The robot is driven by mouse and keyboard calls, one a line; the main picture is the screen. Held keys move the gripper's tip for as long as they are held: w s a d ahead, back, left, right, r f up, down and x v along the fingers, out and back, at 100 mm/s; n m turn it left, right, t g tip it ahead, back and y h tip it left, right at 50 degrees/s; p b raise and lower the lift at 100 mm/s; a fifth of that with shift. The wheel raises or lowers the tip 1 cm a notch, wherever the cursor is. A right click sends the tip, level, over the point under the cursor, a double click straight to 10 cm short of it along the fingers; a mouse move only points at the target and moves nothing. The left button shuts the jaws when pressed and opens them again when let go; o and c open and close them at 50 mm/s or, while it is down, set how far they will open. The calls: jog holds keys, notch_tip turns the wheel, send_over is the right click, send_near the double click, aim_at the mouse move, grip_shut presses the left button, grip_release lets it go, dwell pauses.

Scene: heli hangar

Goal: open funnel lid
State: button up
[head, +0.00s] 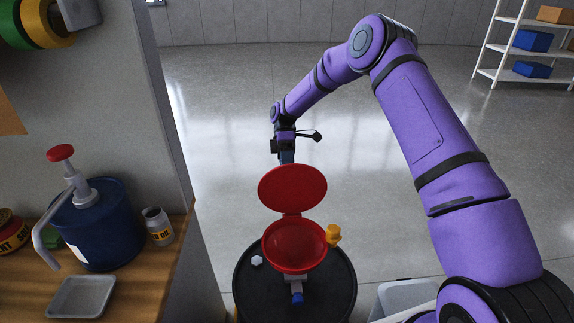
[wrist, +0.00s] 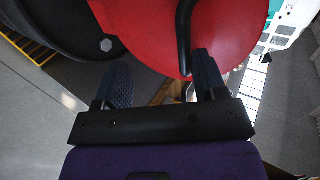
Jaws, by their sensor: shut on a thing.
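The red funnel (head: 295,247) sits on top of a black drum (head: 343,285). Its round red lid (head: 292,187) is raised on the far side and stands roughly upright, apart from the funnel's mouth except at the hinge. My gripper (head: 287,157) is just behind the lid's top edge, its tips partly hidden by the lid. In the wrist view the lid (wrist: 232,30) fills the upper middle, with its dark curved handle (wrist: 184,35) reaching down between my fingers (wrist: 162,78), close to the right finger. My gripper is shut on the handle.
A yellow-orange fitting (head: 334,236) is at the funnel's right, and a white hex nut (head: 257,260) lies on the drum. At left, a wooden bench (head: 140,275) holds a blue pump can (head: 95,230) and a grey tray (head: 80,297). Open floor lies behind the drum; shelves (head: 510,50) stand far right.

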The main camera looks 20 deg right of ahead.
jog(key=shift+s+d+f, duration=0.1)
jog(key=shift+f, duration=0.2)
jog(key=shift+r, duration=0.1)
jog(key=shift+c, duration=0.4)
jog(key=v, duration=1.1)
jog(key=shift+r, duration=0.1)
jog(key=shift+c, duration=0.3)
